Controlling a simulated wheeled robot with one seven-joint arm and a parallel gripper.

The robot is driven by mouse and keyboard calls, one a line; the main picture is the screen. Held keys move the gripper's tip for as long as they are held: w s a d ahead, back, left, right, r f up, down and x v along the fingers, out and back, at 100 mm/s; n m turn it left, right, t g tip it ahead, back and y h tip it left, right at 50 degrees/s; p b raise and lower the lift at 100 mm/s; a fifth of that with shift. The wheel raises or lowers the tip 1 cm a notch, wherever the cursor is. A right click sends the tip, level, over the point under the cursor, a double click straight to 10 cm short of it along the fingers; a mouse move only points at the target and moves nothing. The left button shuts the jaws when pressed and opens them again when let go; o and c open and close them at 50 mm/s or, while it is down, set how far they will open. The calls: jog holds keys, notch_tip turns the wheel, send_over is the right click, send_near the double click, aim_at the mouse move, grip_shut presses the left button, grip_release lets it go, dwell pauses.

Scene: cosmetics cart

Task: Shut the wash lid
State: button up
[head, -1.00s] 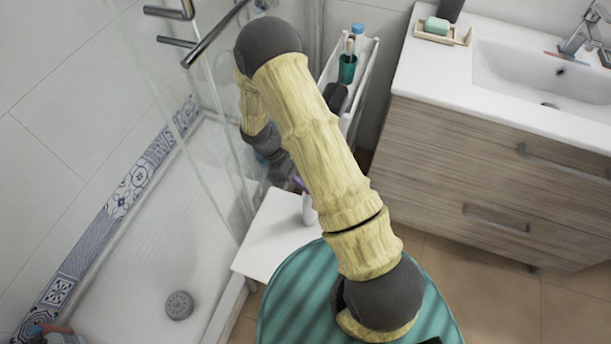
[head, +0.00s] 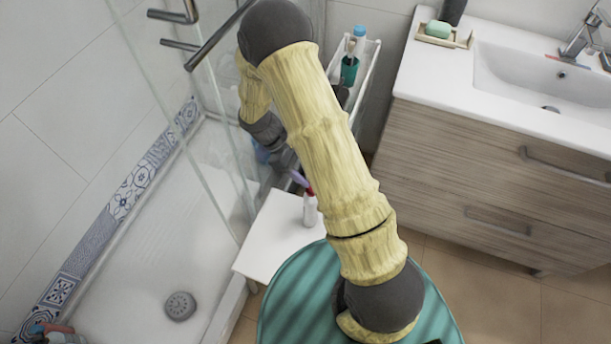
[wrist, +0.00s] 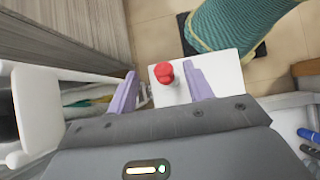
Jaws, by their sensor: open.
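A small white bottle with a red top (head: 310,208) stands upright on the white stool-like surface (head: 262,238) in the head view. In the wrist view its red top (wrist: 164,73) shows from above, over the white surface (wrist: 226,72); whether its lid is raised is too small to tell. My gripper (wrist: 160,70) is open, with two purple fingers. In the wrist view the red top appears between the fingers, nearer the right one; contact cannot be told. In the head view, one purple fingertip shows just up and left of the bottle, the rest hidden by my arm.
A white cart (head: 366,82) with bottles stands behind my arm. The glass shower screen and tray (head: 150,255) lie to the left. A wooden vanity (head: 470,165) with a sink stands to the right. Several items, including a blue-capped one, sit at the wrist view's right edge.

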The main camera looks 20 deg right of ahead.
jog(key=shift+r, duration=2.3)
jog(key=s+d+r+m+t+y, duration=0.1)
jog(key=s+r+m+t+y, duration=0.5)
jog(key=r+m, duration=0.4)
notch_tip(320, 180, up, 3)
jog(key=s+t, duration=0.1)
jog(key=s, duration=0.1)
jog(key=shift+s+d+m, duration=0.3)
jog(key=shift+d+m, duration=0.1)
jog(key=shift+f, duration=0.1)
jog(key=shift+c, duration=1.2)
jog(key=shift+s, duration=0.1)
jog(key=shift+c, duration=0.4)
